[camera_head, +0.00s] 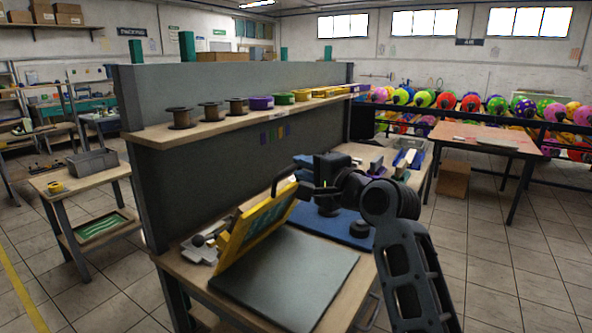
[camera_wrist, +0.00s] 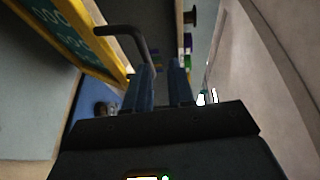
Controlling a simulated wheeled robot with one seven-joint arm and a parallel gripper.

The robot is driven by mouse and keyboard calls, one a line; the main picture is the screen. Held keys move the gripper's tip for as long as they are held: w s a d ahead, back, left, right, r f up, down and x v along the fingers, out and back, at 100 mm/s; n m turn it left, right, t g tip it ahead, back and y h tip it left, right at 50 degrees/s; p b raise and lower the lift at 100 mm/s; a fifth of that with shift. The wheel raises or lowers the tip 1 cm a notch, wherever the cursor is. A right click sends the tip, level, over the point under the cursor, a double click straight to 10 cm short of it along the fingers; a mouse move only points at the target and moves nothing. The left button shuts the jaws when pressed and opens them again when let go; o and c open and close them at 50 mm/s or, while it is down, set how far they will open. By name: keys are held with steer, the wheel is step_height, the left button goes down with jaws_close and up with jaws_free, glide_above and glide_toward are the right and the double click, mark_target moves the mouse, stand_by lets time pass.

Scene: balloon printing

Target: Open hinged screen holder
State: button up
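The hinged screen holder (camera_head: 256,222) is a yellow frame on the near end of the workbench, tilted up steeply above a dark grey flat plate (camera_head: 290,278). A dark bent handle (camera_head: 284,178) stands out from its upper edge. In the wrist view the yellow frame (camera_wrist: 82,38) is at upper left, with a teal panel, and its handle (camera_wrist: 125,34) curves toward my left finger. My gripper (camera_head: 301,175) is beside the handle. In the wrist view my gripper (camera_wrist: 162,68) shows a gap between its fingers with nothing held. I cannot tell whether a finger touches the handle.
A grey partition (camera_head: 230,95) with a shelf (camera_head: 200,128) of spools and coloured rolls stands behind the bench. A blue mat (camera_head: 345,228) lies beyond the plate. Balloon racks and a wooden table (camera_head: 483,138) stand at right.

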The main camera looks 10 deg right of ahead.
steer(key=shift+f+v, duration=0.2)
steer(key=shift+v, duration=1.45)
steer(key=shift+d, duration=0.15)
steer(key=s+d+f+n+h, duration=0.2)
steer(key=s+f+h, duration=0.1)
steer(key=s+f, duration=0.95)
steer(key=s+d+f+n+h, duration=0.2)
steer(key=s+d+f, duration=0.1)
steer(key=s+f, duration=0.9)
steer(key=s+r+n, duration=0.2)
steer(key=s+n, duration=0.1)
steer(key=s, duration=0.7)
steer(key=s+r+n+g+h, duration=0.1)
steer(key=s+r+n, duration=0.1)
steer(key=s, duration=0.8)
steer(key=s+r+n, duration=0.2)
steer(key=s+n, duration=0.2)
steer(key=s, duration=0.7)
steer(key=shift+h, duration=0.3)
